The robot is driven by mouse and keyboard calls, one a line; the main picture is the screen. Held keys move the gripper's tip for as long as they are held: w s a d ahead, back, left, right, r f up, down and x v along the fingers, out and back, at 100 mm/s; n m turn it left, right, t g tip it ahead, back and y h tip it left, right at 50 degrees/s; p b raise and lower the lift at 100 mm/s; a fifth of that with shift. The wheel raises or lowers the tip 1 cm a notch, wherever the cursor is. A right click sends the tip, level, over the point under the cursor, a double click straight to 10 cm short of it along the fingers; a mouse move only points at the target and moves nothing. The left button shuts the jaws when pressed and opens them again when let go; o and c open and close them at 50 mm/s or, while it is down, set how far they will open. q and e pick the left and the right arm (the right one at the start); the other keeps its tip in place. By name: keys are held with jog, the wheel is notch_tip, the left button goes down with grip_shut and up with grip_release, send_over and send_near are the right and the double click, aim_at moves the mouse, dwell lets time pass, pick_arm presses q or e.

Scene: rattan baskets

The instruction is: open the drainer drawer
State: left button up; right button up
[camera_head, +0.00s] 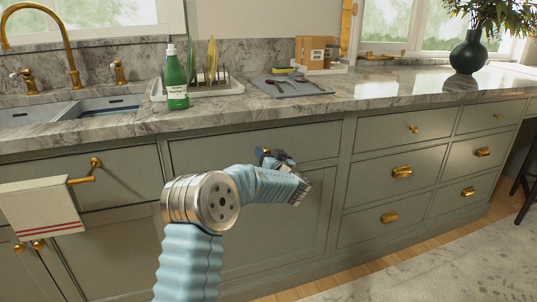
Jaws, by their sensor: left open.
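A grey-green drawer front (215,146) lies under the counter, below the white dish drainer (205,88). It sits flush in the cabinet and looks closed. A small brass knob (265,152) shows at its middle, partly covered by my gripper. My left arm rises from the bottom and bends right and back. My left gripper (268,156) is open at the knob, in front of the drawer's lower part. My own wrist hides some of its fingers, so I cannot tell whether they touch the knob. My right gripper is out of view.
A green soap bottle (176,80) stands by the drainer, and a sink (75,108) is at left. A towel (42,208) hangs on a brass bar. More closed drawers with brass handles (402,171) are at right. Floor in front of them is clear.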

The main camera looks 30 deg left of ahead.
pick_arm(q)
grip_shut()
dwell(0.3)
jog(key=shift+s, duration=0.1)
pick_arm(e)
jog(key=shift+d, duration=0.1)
